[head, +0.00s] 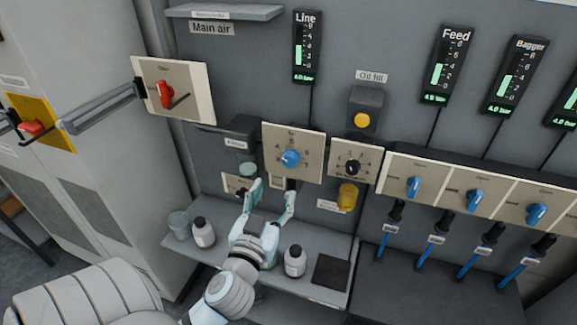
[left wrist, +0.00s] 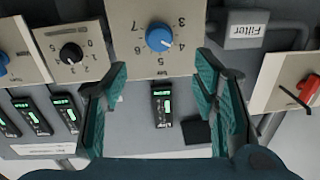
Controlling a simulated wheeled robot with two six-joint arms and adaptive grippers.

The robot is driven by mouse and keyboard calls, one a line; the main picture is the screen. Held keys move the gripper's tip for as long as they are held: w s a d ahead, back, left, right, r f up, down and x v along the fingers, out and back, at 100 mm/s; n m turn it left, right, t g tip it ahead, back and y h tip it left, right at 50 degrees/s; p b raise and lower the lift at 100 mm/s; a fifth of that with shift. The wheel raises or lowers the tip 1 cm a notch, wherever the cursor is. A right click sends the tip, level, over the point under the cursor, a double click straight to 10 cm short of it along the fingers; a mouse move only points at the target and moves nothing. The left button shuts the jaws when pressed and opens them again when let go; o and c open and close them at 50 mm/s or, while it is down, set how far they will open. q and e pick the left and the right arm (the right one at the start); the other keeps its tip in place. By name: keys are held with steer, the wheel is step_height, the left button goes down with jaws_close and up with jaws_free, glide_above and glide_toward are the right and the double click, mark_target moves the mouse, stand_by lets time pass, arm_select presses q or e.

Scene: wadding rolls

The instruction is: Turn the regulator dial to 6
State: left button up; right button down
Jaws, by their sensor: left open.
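The regulator dial is a blue round knob (head: 291,158) on a cream plate (head: 310,139) with numbers around it, below the Line gauge (head: 306,47). In the left wrist view the blue knob (left wrist: 159,37) shows upside down, with 3 to 7 legible on its plate. A pale mark shows on the knob, but I cannot tell surely which number it points at. My left gripper (head: 272,192) is open and empty, just below the plate in the head view. Its two green fingers (left wrist: 160,78) stand apart in the left wrist view, clear of the knob. My right gripper is not in view.
A black-knobbed dial (head: 352,167) sits close to the right, with a yellow knob (head: 347,196) below. A Filter box (head: 240,135) and red switch (head: 166,94) are left. Bottles (head: 203,232) (head: 295,261) and a cup (head: 179,225) stand on the shelf below.

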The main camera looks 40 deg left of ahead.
mark_target(289, 162)
arm_select(q)
steer(key=p+x, duration=0.1)
steer(key=x, duration=1)
steer(key=shift+w, duration=0.4)
steer(key=c, duration=1.2)
